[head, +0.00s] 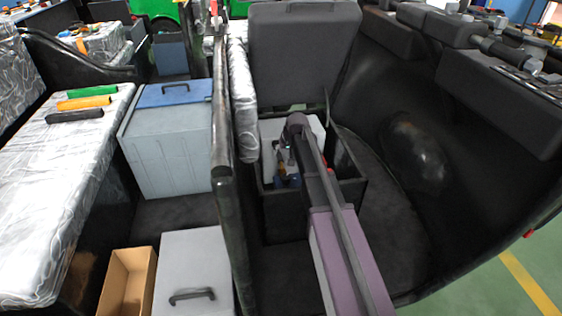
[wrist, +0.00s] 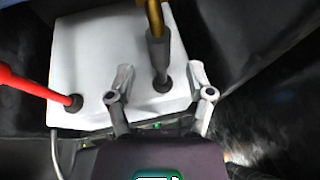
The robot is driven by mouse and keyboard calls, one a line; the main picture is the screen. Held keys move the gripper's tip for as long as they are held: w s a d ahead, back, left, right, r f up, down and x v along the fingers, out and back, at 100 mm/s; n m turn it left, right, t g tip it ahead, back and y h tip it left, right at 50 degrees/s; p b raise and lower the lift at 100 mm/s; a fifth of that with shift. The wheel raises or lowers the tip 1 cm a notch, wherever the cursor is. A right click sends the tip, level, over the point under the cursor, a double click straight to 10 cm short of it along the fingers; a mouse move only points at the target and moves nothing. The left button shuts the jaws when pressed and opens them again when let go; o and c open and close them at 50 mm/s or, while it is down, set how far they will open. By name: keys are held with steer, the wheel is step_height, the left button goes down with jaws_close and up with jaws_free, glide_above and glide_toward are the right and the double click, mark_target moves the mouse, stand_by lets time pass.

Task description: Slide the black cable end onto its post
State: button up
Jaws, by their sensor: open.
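In the wrist view a white box (wrist: 100,50) has two dark round posts or bases on its top. The black cable end (wrist: 158,48), a dark grey sleeve below a yellow-brown length, stands nearly upright with its lower tip at the right base (wrist: 163,84). I cannot tell how far it is seated. A red cable (wrist: 35,85) meets the left base (wrist: 75,102). My gripper (wrist: 161,76) is open, one finger to each side of the black cable end, apart from it. In the head view my gripper (head: 284,155) is over the white box (head: 268,128), and the cable end is unclear.
The white box sits inside a dark open compartment (head: 348,188), whose walls are close around my arm. A dark upright panel (head: 303,50) stands behind it. A dark rail (head: 222,130) runs on the left, and a curved black shell (head: 415,150) on the right.

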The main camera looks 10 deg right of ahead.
mark_target(281, 157)
steer(key=shift+b+x, duration=1.2)
steer(key=shift+x, duration=0.45)
